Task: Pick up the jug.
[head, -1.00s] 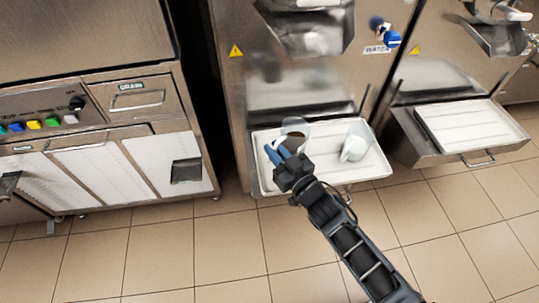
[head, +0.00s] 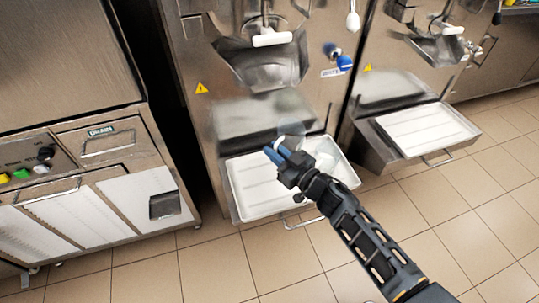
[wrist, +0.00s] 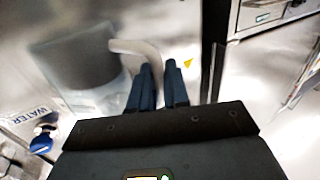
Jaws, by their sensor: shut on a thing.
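The jug (head: 291,129) is see-through and pale in the head view, just beyond my fingertips and above the white tray (head: 250,204). In the wrist view the jug (wrist: 78,62) shows large and greyish at the left, and its pale curved handle (wrist: 130,46) reaches to my fingers. My gripper (head: 276,153) has blue fingertips and is shut on the jug at its handle. The gripper (wrist: 159,68) also shows in the wrist view, its two fingers close together. The jug's lower part is partly hidden by my gripper in the head view.
The freezer's metal spout (head: 262,62) overhangs the tray. A second machine with its own tray (head: 425,130) stands to the right, and a drain cabinet (head: 100,140) to the left. The tiled floor in front is clear.

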